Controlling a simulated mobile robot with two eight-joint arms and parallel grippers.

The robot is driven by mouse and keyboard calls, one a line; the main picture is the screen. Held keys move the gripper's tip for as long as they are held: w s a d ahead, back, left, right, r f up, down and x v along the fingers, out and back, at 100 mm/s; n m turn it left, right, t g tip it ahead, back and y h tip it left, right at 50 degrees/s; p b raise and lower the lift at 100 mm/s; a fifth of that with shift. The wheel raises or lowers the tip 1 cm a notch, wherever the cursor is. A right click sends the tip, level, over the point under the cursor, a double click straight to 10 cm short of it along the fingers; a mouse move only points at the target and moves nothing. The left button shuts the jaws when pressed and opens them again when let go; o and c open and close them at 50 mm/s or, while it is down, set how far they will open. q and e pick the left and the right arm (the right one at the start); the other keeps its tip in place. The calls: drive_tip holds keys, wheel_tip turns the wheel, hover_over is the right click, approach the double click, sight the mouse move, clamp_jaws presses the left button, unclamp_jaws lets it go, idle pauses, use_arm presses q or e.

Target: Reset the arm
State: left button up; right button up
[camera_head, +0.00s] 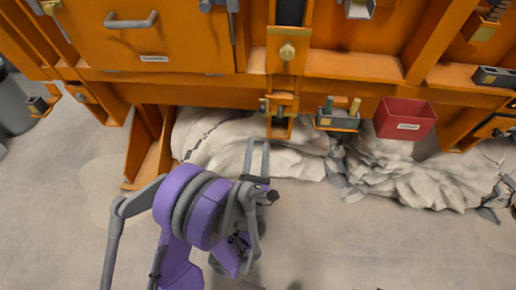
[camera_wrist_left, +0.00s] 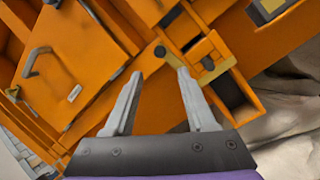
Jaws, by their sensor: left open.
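My left gripper (camera_head: 258,143) comes in on a purple and grey arm from the lower left of the head view. Its two grey fingers point toward the orange frame, just below a small latch bracket (camera_head: 281,104). In the left wrist view the gripper (camera_wrist_left: 160,72) is open, its fingers spread with nothing between them. The orange frame and its brass-coloured latch part (camera_wrist_left: 217,70) show beyond the fingertips. My right gripper does not show clearly in either view.
The large orange structure (camera_head: 180,90) fills the top, with a handled panel (camera_head: 185,35). A red bin (camera_head: 405,118) and a small holder (camera_head: 338,121) hang on its front. Grey floor (camera_head: 370,250) is open in front.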

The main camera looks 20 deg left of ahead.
use_arm(q)
drive_tip(key=s+d+f+m+g+h, duration=0.2)
drive_tip(key=d+m+g+h, duration=0.5)
drive_tip(key=m, duration=1.1)
drive_tip(key=s+a+f+m+g, duration=0.25)
drive_tip(key=s+m+g, duration=0.35)
drive_tip(key=s, duration=0.5)
drive_tip(key=s+a+f+m+g, duration=0.1)
drive_tip(key=s+f+m+g, duration=0.25)
drive_tip(key=s+m, duration=0.55)
wheel_tip(320, 180, up, 26)
drive_tip(key=s+n+p, duration=0.1)
drive_tip(key=p, duration=2.1)
drive_tip(key=shift+s+p, duration=0.35)
drive_tip(key=shift+s, duration=0.05)
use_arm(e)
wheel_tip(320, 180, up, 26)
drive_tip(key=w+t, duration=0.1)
use_arm(q)
drive_tip(key=shift+s+d, duration=0.1)
drive_tip(key=shift+s, duration=0.05)
